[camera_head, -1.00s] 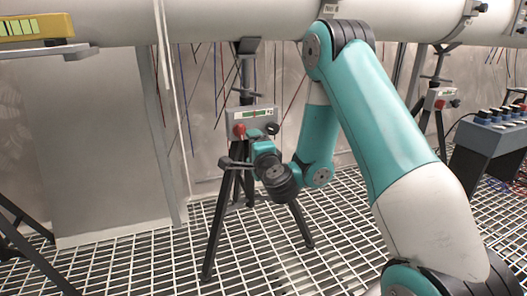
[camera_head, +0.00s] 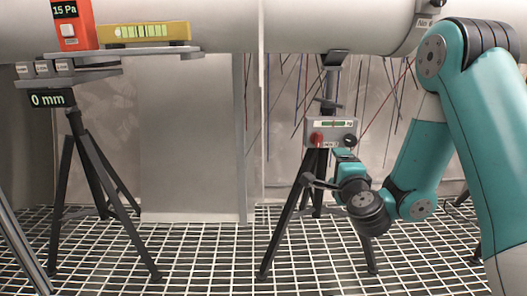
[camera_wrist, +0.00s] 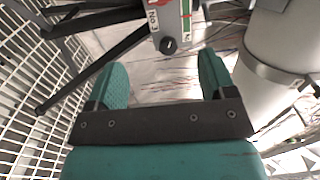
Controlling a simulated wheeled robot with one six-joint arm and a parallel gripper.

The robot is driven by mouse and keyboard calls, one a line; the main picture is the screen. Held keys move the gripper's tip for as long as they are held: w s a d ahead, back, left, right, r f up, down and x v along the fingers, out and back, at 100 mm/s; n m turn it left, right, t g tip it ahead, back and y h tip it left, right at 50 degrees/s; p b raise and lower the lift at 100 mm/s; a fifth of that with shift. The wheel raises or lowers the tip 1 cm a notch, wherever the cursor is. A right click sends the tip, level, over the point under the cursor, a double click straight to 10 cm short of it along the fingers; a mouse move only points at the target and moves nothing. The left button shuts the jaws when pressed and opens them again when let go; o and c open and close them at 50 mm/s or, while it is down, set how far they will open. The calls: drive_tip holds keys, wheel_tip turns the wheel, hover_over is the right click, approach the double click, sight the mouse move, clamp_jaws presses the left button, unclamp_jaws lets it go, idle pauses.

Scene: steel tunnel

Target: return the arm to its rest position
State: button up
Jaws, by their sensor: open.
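My arm (camera_head: 483,140) is bent at the right of the head view. Its upper link rises to a high elbow and the forearm hangs down and left. The end of my arm is low, in front of a tripod stand (camera_head: 291,225) with a grey gauge box (camera_head: 343,128). My gripper (camera_wrist: 163,72) shows in the wrist view with its two teal fingers wide apart and nothing between them. The gauge box (camera_wrist: 174,22) is ahead of the fingers in that view, apart from them.
A big pale pipe (camera_head: 200,24) runs across the top. At the left, a tripod (camera_head: 96,165) carries a shelf (camera_head: 150,54) with a yellow level (camera_head: 145,32) and an orange meter (camera_head: 74,24). The grating floor (camera_head: 210,262) is clear between the tripods.

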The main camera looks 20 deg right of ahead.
drive_tip(key=a+r+n+y+p, duration=0.3)
drive_tip(key=a+r+n+y, duration=0.4)
drive_tip(key=a, duration=0.5)
drive_tip(key=s+a+r+n+g+y+p, duration=0.3)
drive_tip(key=s+a+n+g+y, duration=0.45)
drive_tip(key=s+a+n, duration=0.35)
drive_tip(key=s+d+r+n+g+h+p, duration=0.1)
drive_tip(key=s+r+n+g+h+p, duration=0.15)
drive_tip(key=s+n+g, duration=0.45)
drive_tip(key=s+d+r+n+g+h+p, duration=0.2)
drive_tip(key=s+n+g+h, duration=0.1)
drive_tip(key=s, duration=0.8)
wheel_tip(320, 180, up, 38)
drive_tip(key=p, duration=3.8)
drive_tip(key=shift+a+f, duration=0.15)
drive_tip(key=shift+a, duration=0.05)
